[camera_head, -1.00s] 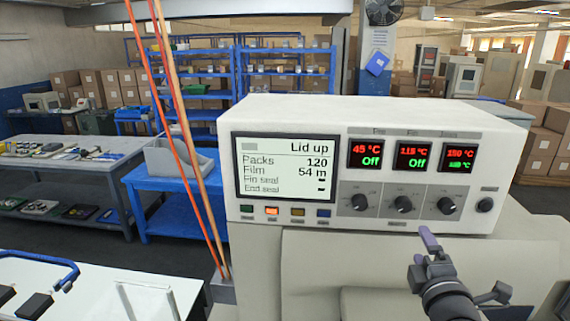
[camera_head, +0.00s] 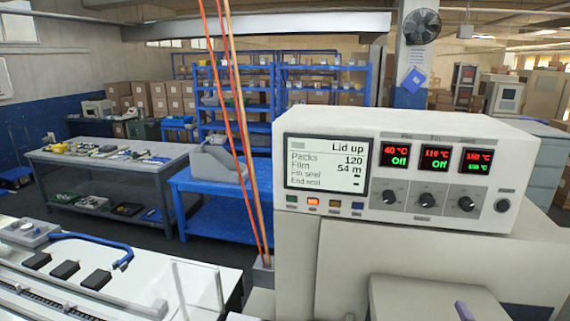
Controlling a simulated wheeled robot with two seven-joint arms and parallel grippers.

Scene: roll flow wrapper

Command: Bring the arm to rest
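The wrapper's control box (camera_head: 400,215) stands right of centre. Its screen (camera_head: 326,163) reads "Lid up", Packs 120, Film 54 m. Three red and green temperature displays (camera_head: 435,158) sit to the right of the screen, the left two showing "Off". Below them are three dark knobs (camera_head: 427,199). My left gripper is not in view.
A white bench (camera_head: 200,283) with a blue curved tube and dark blocks lies at the lower left. Orange strands (camera_head: 235,110) rise left of the control box. A grey table (camera_head: 100,165) and a blue table (camera_head: 212,212) stand behind.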

